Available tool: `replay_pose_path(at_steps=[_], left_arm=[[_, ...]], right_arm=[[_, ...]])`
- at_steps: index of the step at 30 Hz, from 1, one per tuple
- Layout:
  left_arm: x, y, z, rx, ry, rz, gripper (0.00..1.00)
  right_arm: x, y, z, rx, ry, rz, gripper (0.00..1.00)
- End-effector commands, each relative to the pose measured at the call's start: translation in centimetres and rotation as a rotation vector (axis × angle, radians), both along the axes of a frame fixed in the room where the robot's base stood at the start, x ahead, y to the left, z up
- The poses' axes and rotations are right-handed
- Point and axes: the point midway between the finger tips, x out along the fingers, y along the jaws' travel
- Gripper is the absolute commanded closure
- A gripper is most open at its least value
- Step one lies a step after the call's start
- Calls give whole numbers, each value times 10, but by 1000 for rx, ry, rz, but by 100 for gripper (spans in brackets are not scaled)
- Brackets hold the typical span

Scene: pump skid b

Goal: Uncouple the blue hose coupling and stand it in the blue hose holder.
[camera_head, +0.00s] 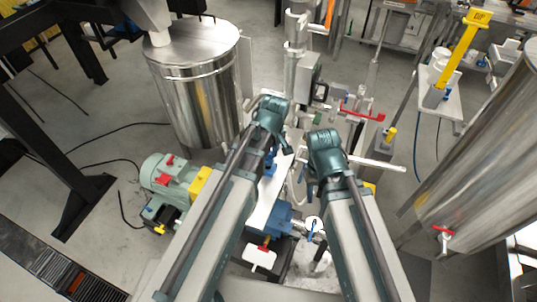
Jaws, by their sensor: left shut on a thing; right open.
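My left gripper (271,160) is mostly hidden below its teal wrist, in the middle of the head view. It is shut on a small blue piece (270,168), which looks like the blue hose coupling, over a white plate (270,198). I cannot tell whether the piece is coupled or free. My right gripper (309,186) is open, to the right of the left one, near a pale curved hose (293,184). My wrists and arms hide much of this area. I cannot make out the blue hose holder for certain.
A steel drum (195,90) stands at the upper left, with a green motor (167,178) below it. Vertical pipes (296,40) and a red-handled valve (361,114) stand beyond my grippers. A blue pump body (283,217) lies between my arms. A large steel tank (490,150) fills the right.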

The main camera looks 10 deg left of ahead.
Motion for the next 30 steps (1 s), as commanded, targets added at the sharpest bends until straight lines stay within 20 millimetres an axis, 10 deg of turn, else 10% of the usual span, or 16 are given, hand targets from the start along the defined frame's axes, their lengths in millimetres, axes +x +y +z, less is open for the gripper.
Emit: replay_pose_path(at_steps=[30], left_arm=[[0, 0, -24, 0, 0, 0, 100]], right_arm=[[0, 0, -24, 0, 0, 0, 50]])
